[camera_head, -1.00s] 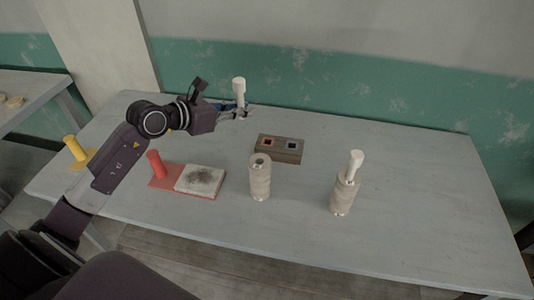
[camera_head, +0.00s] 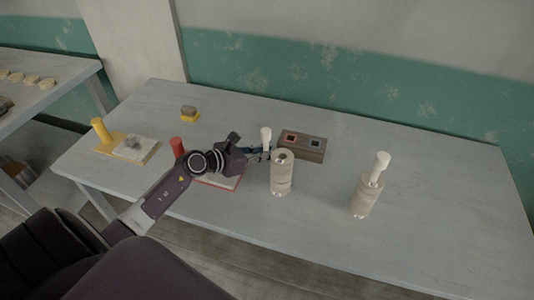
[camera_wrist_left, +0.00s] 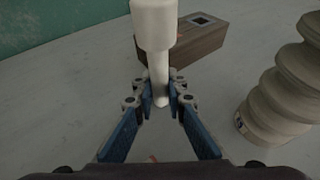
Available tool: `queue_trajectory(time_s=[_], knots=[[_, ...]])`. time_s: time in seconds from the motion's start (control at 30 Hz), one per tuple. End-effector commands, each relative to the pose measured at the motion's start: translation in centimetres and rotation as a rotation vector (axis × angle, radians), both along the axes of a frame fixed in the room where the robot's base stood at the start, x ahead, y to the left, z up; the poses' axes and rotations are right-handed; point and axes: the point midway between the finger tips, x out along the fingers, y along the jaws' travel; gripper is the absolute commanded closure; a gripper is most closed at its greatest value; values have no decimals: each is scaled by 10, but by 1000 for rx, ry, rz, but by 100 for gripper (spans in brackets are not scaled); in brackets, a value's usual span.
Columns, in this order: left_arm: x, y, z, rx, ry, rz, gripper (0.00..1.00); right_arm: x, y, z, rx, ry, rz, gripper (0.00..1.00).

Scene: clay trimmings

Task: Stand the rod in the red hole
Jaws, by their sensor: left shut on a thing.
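My left gripper (camera_head: 261,154) is shut on a white rod (camera_head: 266,138) with a thick top and a thinner lower part. It holds the rod about upright just left of the brown wooden block (camera_head: 303,155). The block has a red-rimmed hole (camera_head: 291,138) on its left and a blue-grey-rimmed hole (camera_head: 316,142) on its right. In the left wrist view the rod (camera_wrist_left: 153,25) stands between the fingertips (camera_wrist_left: 160,95), in front of the block (camera_wrist_left: 200,45). There the rod hides most of the red hole. The right gripper is not in view.
A ribbed beige spool (camera_head: 282,175) stands close to my gripper, in front of the block. A second spool (camera_head: 366,195) with a white rod in its top stands farther right. The table's right side is clear.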

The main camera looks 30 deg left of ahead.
Motion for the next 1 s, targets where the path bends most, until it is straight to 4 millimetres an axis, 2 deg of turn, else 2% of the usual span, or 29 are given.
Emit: queue_trajectory(time_s=[0.4,0.43,0.6,1.0], knots=[[0,0,-6,0,-1,0,100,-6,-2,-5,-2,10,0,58],[0,0,-6,-1,-1,-1,87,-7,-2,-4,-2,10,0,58],[0,0,-5,-1,-1,-1,71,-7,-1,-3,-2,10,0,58],[-4,2,-1,0,1,0,71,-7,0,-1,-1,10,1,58]])
